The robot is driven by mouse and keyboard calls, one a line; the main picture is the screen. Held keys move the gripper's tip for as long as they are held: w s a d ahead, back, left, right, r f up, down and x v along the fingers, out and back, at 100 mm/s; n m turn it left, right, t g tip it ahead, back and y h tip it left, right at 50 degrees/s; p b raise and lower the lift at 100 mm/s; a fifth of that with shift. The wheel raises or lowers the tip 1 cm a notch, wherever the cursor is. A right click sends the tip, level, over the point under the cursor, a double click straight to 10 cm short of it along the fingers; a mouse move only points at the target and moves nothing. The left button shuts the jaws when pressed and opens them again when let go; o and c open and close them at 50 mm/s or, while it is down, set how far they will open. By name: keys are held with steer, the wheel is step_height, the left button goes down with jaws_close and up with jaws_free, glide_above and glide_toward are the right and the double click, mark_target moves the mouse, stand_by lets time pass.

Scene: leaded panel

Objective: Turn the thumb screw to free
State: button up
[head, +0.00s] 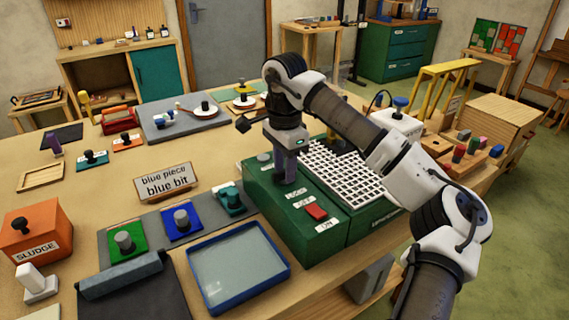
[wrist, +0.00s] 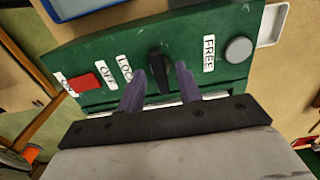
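The black thumb screw (wrist: 160,66) sits on the green machine panel (wrist: 110,50), between the LOCK label (wrist: 125,68) and the FREE label (wrist: 209,53). Its narrow grip runs roughly up and down in the wrist view, pointing squarely at neither label. My gripper (wrist: 161,70) is open, with one purple finger on each side of the screw and a visible gap on both sides. In the head view my gripper (head: 289,178) points down onto the green machine (head: 262,205), and its fingers hide the screw.
On the same panel are a red switch (wrist: 84,83) with ON and OFF labels and a round grey button (wrist: 238,50). A white grid (head: 352,180) lies on the machine's top. A blue-rimmed tray (head: 282,256) stands in front left, and colour pads with knobs sit left.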

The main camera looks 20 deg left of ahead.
steer(key=shift+c, duration=0.3)
jaws_close()
